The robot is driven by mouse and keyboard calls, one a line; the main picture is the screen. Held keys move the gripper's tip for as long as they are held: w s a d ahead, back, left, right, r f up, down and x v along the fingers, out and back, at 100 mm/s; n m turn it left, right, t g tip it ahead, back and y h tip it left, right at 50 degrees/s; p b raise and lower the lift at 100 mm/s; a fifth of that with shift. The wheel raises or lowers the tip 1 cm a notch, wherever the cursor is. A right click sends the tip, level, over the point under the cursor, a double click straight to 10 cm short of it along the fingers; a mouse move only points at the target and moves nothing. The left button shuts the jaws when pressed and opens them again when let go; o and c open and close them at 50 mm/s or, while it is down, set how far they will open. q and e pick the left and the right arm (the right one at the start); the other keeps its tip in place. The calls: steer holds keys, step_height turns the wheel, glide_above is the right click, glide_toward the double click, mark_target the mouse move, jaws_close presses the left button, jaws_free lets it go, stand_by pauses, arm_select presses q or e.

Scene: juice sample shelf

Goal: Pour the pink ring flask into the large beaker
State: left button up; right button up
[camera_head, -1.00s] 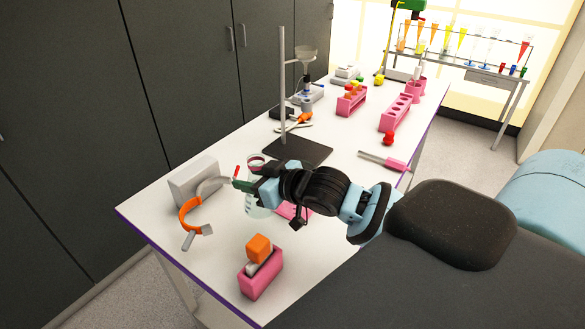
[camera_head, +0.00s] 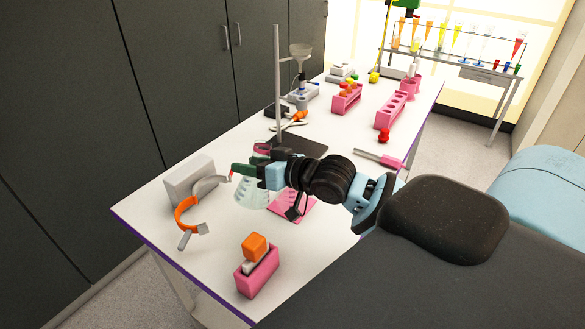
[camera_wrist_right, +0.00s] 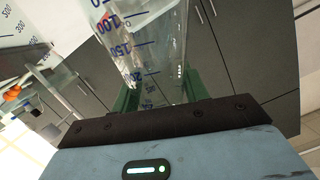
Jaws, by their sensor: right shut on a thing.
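My right gripper (camera_head: 248,168), with green fingers, reaches in from the right over the near half of the bench. It is shut on a clear glass vessel with blue graduation marks (camera_wrist_right: 148,45), seen tilted between the fingers in the wrist view. A pink ring (camera_head: 262,148) shows just behind the gripper, so the held glass appears to be the pink ring flask; the arm hides most of it. A clear beaker (camera_head: 251,194) shows below the gripper, apparently the large beaker. Whether the two touch, I cannot tell. My left gripper is out of view.
A grey box (camera_head: 190,181) and an orange curved tool (camera_head: 186,213) lie to the left. A pink holder with an orange block (camera_head: 257,272) stands in front. A retort stand (camera_head: 277,85) rises behind; pink racks (camera_head: 390,109) stand further back. A pink mat (camera_head: 293,206) lies beside the beaker.

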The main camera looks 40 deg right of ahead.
mark_target(258, 152)
steer(key=shift+d+r+m, duration=0.2)
steer(key=shift+d+m, duration=0.05)
steer(key=shift+m, duration=0.15)
steer(key=shift+d+f+m+t+y, duration=0.1)
steer(key=shift+d+m+t+y, duration=0.15)
steer(key=shift+m+t+y, duration=0.05)
steer(key=shift+d+r+m, duration=0.25)
steer(key=shift+r+m, duration=0.15)
steer(key=shift+r, duration=0.25)
steer(key=shift+d, duration=0.1)
steer(key=shift+d+r+m+t+y, duration=0.15)
steer(key=shift+r+m+t+y, duration=0.2)
steer(key=shift+m, duration=0.35)
steer(key=shift+r, duration=0.1)
steer(key=shift+r+m, duration=0.15)
steer(key=shift+m, duration=0.25)
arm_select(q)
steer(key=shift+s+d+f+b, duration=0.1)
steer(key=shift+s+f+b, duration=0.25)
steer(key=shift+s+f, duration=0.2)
arm_select(e)
steer(key=shift+f+m+t+y, duration=0.25)
steer(key=shift+m+t, duration=0.1)
steer(key=shift+m, duration=0.15)
